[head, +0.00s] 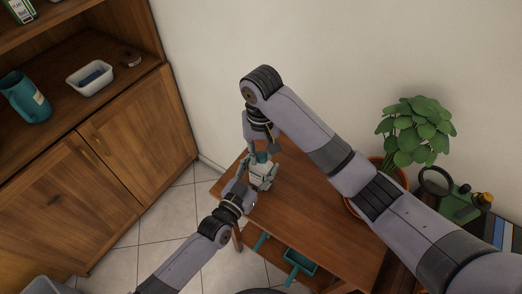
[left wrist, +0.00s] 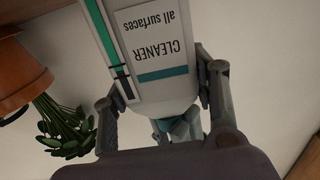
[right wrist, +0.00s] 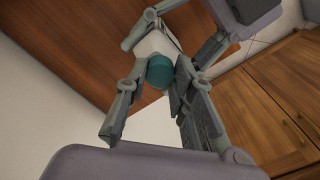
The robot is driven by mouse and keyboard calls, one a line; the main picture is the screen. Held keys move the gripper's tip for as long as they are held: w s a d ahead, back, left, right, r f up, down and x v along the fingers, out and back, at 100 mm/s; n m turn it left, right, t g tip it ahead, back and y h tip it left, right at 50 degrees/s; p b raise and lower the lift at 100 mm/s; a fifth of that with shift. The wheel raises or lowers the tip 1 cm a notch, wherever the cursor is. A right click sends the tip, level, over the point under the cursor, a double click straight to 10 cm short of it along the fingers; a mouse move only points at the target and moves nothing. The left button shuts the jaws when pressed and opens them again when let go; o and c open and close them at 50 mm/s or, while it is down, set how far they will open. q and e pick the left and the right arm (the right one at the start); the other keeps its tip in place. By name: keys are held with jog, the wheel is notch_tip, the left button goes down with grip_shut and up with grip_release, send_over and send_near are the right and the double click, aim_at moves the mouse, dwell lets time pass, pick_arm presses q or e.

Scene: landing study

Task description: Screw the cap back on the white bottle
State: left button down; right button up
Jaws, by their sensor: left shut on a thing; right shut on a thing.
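The white bottle (head: 264,176) stands upright at the wooden table's left end. In the left wrist view its label reads "CLEANER all surfaces", and the bottle (left wrist: 150,50) is between the fingers of my left gripper (left wrist: 160,100). My left gripper (head: 254,184) is shut on its body from the front. The teal cap (right wrist: 160,72) is between the fingertips of my right gripper (right wrist: 157,82), which is shut on it from above. The cap (head: 261,157) is in line with the bottle's top; I cannot tell whether it touches the neck. My right gripper (head: 262,148) partly hides it.
A teal tray (head: 300,262) is on the shelf below. A wooden cabinet (head: 130,140) with a teal jug (head: 25,97) and white dish (head: 90,76) is at the left.

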jog(key=shift+m, duration=0.5)
jog(key=o, duration=0.8)
notch_tip(320, 180, up, 12)
jog(key=shift+r, duration=0.1)
pick_arm(q)
jog(key=c, duration=0.6)
grip_release()
jog(key=shift+o, duration=0.2)
